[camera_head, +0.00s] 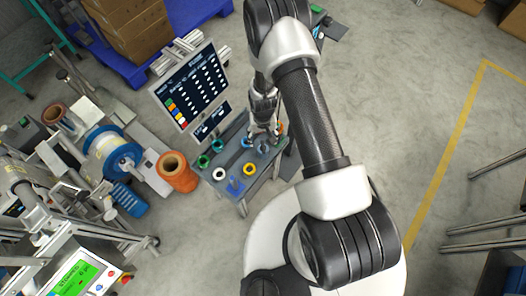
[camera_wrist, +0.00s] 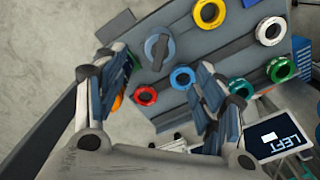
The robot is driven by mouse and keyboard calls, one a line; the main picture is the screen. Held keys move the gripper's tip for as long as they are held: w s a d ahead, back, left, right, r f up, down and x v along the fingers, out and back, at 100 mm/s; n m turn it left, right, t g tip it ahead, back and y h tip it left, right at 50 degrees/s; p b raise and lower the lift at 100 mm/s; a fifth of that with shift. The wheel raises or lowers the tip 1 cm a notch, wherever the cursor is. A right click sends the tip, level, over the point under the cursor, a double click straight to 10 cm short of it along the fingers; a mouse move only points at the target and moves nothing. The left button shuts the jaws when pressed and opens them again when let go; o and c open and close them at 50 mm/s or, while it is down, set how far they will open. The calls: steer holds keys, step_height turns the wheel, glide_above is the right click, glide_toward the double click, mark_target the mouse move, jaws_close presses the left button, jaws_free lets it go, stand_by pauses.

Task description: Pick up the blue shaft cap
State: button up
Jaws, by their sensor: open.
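The blue shaft cap (camera_wrist: 182,77) is a small blue ring on the grey table. In the wrist view it lies between my spread fingers, closer to the right finger. My gripper (camera_wrist: 163,66) is open and empty, pointing down over the table. In the head view my gripper (camera_head: 264,128) hangs over the table's far part and hides some of the rings there. The height of the fingertips above the blue cap is hard to tell.
A red ring (camera_wrist: 146,95) lies left of the blue cap, and a grey-blue knob-like part (camera_wrist: 160,48) above it. Green (camera_wrist: 240,88), yellow (camera_wrist: 209,14) and white (camera_wrist: 270,30) rings lie around. A monitor (camera_head: 190,88) stands at the table's far left edge.

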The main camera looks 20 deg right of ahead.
mark_target(263, 145)
step_height(263, 145, down, 6)
steer(key=shift+f+b, duration=0.25)
steer(key=shift+b, duration=0.6)
steer(key=shift+s+f+b, duration=0.1)
steer(key=shift+f+b, duration=1.05)
steer(key=shift+f, duration=1.75)
steer(key=shift+c, duration=0.3)
steer(key=shift+r, duration=0.1)
steer(key=c, duration=1.3)
